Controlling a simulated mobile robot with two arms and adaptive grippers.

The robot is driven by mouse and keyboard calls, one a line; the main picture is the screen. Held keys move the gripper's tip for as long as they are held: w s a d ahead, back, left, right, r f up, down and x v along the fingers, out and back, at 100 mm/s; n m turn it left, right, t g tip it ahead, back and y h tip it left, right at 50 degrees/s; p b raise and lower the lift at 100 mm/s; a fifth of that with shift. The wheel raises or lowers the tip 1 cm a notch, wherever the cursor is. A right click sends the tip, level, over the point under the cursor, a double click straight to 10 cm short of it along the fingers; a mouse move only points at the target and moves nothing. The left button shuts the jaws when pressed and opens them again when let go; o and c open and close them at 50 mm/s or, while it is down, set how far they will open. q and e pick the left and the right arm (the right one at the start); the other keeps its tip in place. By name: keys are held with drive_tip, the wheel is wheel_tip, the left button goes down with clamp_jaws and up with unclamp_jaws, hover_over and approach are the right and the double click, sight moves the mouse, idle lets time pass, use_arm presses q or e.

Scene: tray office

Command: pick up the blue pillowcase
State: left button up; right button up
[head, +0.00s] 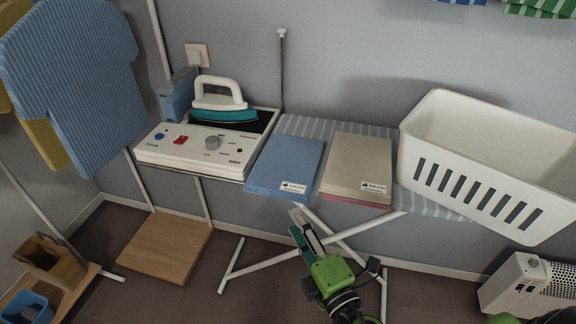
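The blue pillowcase (284,166) is a flat folded light blue cloth with a small white label at its front right corner. It lies on the striped ironing board (300,124), between the iron's control unit and a beige folded cloth. My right gripper (293,220) is below and in front of the board's front edge in the picture, near the pillowcase's front right corner and apart from it. Its two fingers point up and left, look parted, and hold nothing visible. My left gripper is not in view.
A beige folded cloth (357,163) lies over a pink one (355,200) just right of the pillowcase. A white slotted basket (440,150) stands at the board's right end. An iron (222,103) rests on a control unit (190,148) at left. A heater (525,285) stands lower right.

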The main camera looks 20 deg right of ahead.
sight(282, 197)
drive_tip(key=w, duration=0.2)
drive_tip(key=w+p, duration=0.1)
drive_tip(key=w, duration=0.2)
drive_tip(key=w+p, duration=0.1)
drive_tip(key=w, duration=0.1)
drive_tip(key=shift+w+a, duration=0.25)
drive_tip(key=w+p, duration=0.1)
drive_tip(key=w, duration=0.3)
drive_tip(key=shift+w, duration=0.4)
drive_tip(key=shift+w+f, duration=0.15)
drive_tip(key=shift+w, duration=0.1)
clamp_jaws()
